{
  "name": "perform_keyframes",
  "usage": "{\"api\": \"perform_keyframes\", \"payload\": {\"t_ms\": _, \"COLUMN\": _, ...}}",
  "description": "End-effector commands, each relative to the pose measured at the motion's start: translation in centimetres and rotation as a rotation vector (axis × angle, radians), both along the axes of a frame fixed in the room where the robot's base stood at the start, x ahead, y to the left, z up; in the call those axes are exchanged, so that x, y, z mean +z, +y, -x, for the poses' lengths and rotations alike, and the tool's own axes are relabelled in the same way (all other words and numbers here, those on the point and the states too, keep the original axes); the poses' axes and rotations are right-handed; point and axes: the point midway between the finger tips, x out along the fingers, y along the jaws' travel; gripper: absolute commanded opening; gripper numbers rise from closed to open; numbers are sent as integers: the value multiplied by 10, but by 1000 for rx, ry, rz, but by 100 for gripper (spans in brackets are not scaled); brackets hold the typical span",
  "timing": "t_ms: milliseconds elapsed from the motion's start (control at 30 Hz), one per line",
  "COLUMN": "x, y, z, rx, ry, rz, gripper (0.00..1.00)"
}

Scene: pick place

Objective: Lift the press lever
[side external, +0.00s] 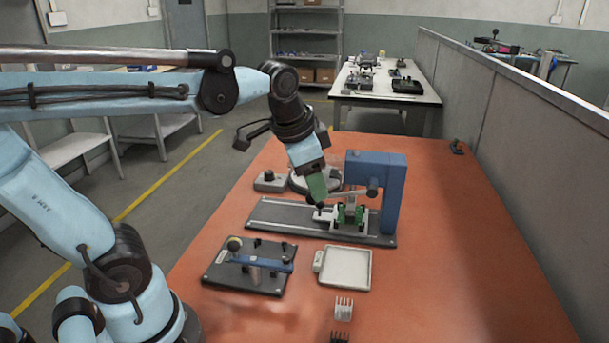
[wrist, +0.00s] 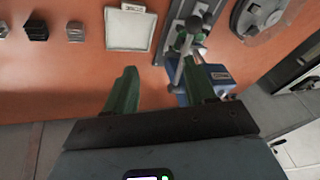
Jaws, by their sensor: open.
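The press has a blue frame (side external: 390,190) standing on a long grey base plate (side external: 285,212); the blue part also shows in the wrist view (wrist: 213,76). The grey press lever (side external: 349,194) reaches left from the press towards my gripper (side external: 319,200). In the wrist view the lever (wrist: 180,66) is a thin bar running up to a dark rounded end. My gripper's green fingers (wrist: 160,84) are apart, with the lever close to the right finger's inner side. Contact cannot be told. My gripper is in the side view just left of the press, pointing down.
A white tray (side external: 346,283) lies in front of the press. A dark board with a blue-handled device (side external: 262,265) is to its left. Small finned blocks (side external: 343,308) are near the front. A round grey device (side external: 313,181) stands behind my gripper.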

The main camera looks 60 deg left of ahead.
Motion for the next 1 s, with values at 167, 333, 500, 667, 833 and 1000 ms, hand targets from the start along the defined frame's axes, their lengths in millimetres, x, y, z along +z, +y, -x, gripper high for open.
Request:
{"api": "perform_keyframes", "payload": {"t_ms": 167, "x": 23, "y": 22, "z": -26, "rx": -177, "ry": 161, "rz": -98, "gripper": 55}}
{"api": "perform_keyframes", "payload": {"t_ms": 333, "x": 32, "y": 35, "z": -39, "rx": -294, "ry": 262, "rz": -140, "gripper": 55}}
{"api": "perform_keyframes", "payload": {"t_ms": 500, "x": 33, "y": 40, "z": -43, "rx": -338, "ry": 297, "rz": -151, "gripper": 55}}
{"api": "perform_keyframes", "payload": {"t_ms": 667, "x": 21, "y": 42, "z": -45, "rx": -339, "ry": 298, "rz": -152, "gripper": 55}}
{"api": "perform_keyframes", "payload": {"t_ms": 833, "x": -4, "y": 45, "z": -48, "rx": -337, "ry": 296, "rz": -152, "gripper": 55}}
{"api": "perform_keyframes", "payload": {"t_ms": 1000, "x": -31, "y": 49, "z": -51, "rx": -337, "ry": 295, "rz": -152, "gripper": 55}}
